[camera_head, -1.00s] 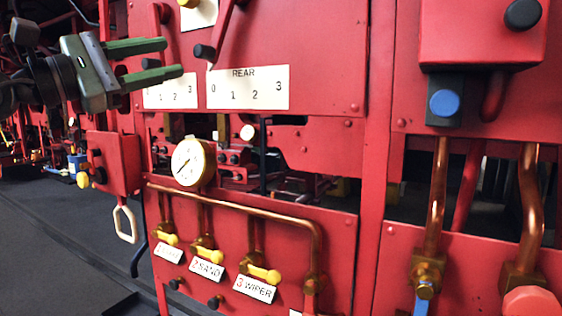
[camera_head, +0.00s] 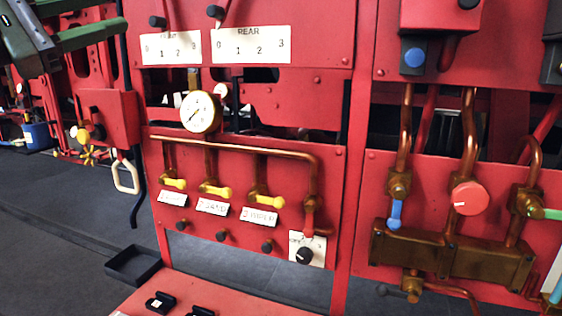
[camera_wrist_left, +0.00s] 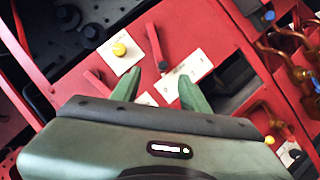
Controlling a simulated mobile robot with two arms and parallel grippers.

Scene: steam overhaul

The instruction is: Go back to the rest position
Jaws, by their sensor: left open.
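My left gripper (camera_head: 100,17) is at the upper left of the head view, partly cut off by the top edge. Its green fingers are apart and nothing shows between them. In the left wrist view the two green fingertips (camera_wrist_left: 160,78) are spread, with the red panel and its levers beyond them. The gripper appears clear of the red panel (camera_head: 290,60) with the REAR scale plate (camera_head: 251,45). My right gripper is not in view.
A pressure gauge (camera_head: 201,112) and a copper pipe (camera_head: 245,147) with yellow-handled valves project from the panel. A brass manifold (camera_head: 450,254) stands at right. A black tray (camera_head: 133,264) lies low at left. Dark floor (camera_head: 60,225) is open at left.

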